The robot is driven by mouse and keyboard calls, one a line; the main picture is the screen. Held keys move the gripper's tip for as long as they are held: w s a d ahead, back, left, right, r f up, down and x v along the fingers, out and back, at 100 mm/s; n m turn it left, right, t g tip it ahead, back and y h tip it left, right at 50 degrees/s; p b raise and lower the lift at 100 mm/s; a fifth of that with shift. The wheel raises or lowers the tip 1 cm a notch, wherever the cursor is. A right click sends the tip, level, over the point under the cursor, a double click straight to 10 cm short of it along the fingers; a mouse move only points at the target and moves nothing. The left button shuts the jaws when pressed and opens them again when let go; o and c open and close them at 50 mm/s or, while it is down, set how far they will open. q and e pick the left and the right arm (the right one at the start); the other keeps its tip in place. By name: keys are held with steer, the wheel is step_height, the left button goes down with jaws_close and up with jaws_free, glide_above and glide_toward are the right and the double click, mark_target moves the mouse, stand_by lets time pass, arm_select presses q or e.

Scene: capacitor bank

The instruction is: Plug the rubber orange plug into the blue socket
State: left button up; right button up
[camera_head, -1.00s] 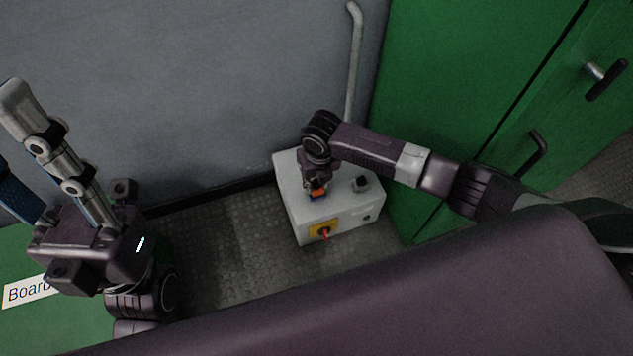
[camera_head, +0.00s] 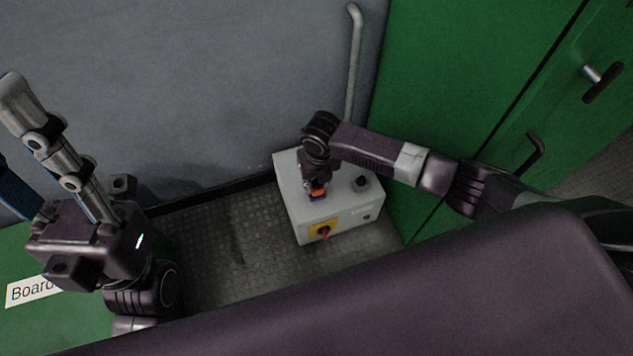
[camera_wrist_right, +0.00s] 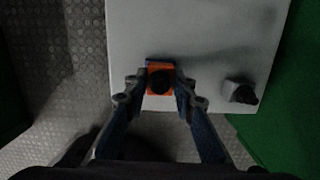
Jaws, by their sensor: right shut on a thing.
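The orange plug (camera_head: 318,191) is between the fingers of my right gripper (camera_head: 316,190), over the top face of a light grey box (camera_head: 289,183). In the right wrist view the plug (camera_wrist_right: 160,79) shows as an orange block with a black round middle, and my right gripper (camera_wrist_right: 160,92) is shut on it. A bit of the blue socket (camera_head: 318,198) shows just below the plug. The plug hides most of the socket, so I cannot tell how deep the plug sits. My left gripper is not clearly in view; only left arm parts show at the left.
A black knob (camera_head: 361,183) stands on the box's top, right of the plug. The box front has a yellow plate with a red switch (camera_head: 325,232). A green cabinet (camera_head: 450,80) is close on the right, and a grey wall (camera_head: 220,80) with a pipe (camera_head: 353,70) is behind.

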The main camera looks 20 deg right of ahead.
steer(key=shift+f+b, duration=0.3)
steer(key=shift+f, duration=0.35)
steer(key=o, duration=1.1)
steer(key=shift+o, duration=0.2)
steer(key=shift+r, duration=0.1)
steer(key=r, duration=0.5)
steer(key=s+r, duration=0.1)
steer(key=r, duration=0.1)
steer(key=shift+r, duration=0.2)
